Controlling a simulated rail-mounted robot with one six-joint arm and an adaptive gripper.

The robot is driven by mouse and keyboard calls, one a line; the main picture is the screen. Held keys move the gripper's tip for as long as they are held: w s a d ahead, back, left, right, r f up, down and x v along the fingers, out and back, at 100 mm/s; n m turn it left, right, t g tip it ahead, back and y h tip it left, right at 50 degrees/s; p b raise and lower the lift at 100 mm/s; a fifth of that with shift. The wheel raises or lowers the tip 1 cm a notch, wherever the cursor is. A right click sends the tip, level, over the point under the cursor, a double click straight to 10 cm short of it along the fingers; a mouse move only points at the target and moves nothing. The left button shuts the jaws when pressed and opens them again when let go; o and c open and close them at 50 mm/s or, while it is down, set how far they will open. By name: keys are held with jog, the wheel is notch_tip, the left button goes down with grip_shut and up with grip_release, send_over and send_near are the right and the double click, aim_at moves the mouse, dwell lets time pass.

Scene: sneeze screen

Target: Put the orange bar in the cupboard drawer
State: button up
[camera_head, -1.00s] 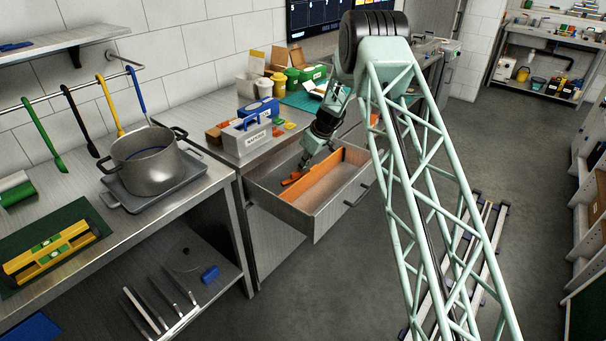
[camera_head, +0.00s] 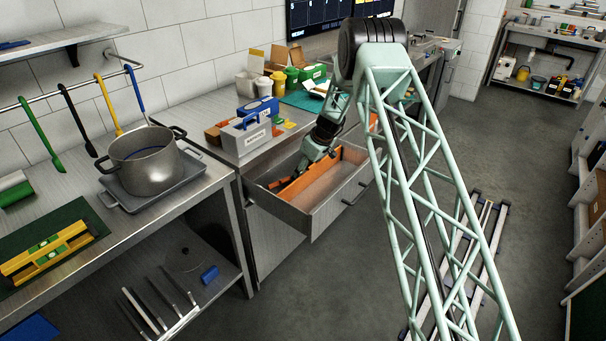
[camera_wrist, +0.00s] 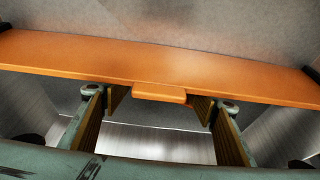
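The orange bar (camera_head: 287,191) is long and flat. In the head view it lies lengthwise inside the open cupboard drawer (camera_head: 306,222), partly hidden by my gripper. In the wrist view the bar (camera_wrist: 225,77) spans nearly the whole width, with a small raised-looking tab (camera_wrist: 159,93) at its near edge. My gripper (camera_head: 300,170) is down in the drawer at the bar. In the wrist view its two fingers (camera_wrist: 160,112) are wide apart, either side of the tab, with a gap between. I cannot tell whether the fingertips touch the bar.
On the counter above the drawer stand a grey caddy (camera_head: 246,136) with a blue box (camera_head: 258,110), and a yellow tub (camera_head: 264,86). A large pot (camera_head: 148,165) stands on the left counter. The drawer floor right of the bar is bare. The floor before the drawer is clear.

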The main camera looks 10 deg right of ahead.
jog(key=o, duration=1.5)
jog(key=shift+w+r, duration=0.1)
jog(key=shift+r, duration=0.05)
jog(key=shift+r, duration=0.1)
jog(key=shift+p+v, duration=0.7)
jog(key=shift+v, duration=5.1)
jog(key=shift+d, duration=0.1)
jog(key=shift+r, duration=0.1)
